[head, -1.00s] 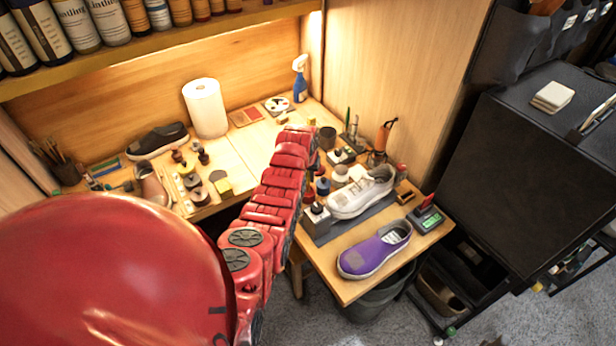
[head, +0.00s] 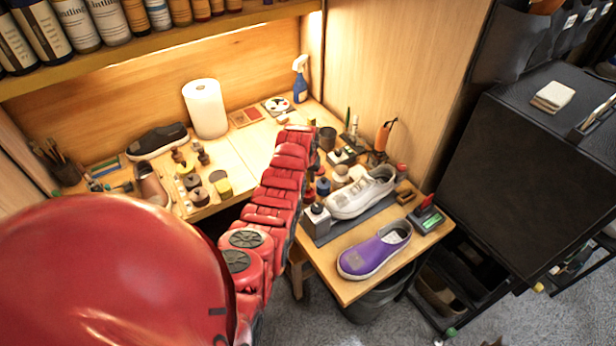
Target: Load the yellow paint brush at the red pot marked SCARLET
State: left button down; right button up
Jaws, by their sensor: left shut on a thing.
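My left arm is red, comes in from the lower left and reaches over the bench. My left gripper (head: 297,133) is at its far end, mostly hidden by the arm. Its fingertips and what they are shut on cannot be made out. I cannot pick out the yellow paint brush. Small pots and bottles stand just right of the arm; one with red on it (head: 309,193) is partly covered by it. No label reading SCARLET is legible. My right gripper is not in view.
A white shoe (head: 362,193) and a purple shoe (head: 374,252) are on the right of the bench. A paper towel roll (head: 206,108), a blue spray bottle (head: 300,80) and a dark shoe (head: 157,141) stand at the back. A shelf of bottles (head: 105,20) overhangs the left.

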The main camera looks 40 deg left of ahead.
aim_at(308, 184)
pick_arm(q)
jog(key=shift+r+p, duration=0.55)
jog(key=shift+r, duration=0.95)
jog(key=shift+r+p, duration=0.3)
jog(key=shift+r, duration=1.7)
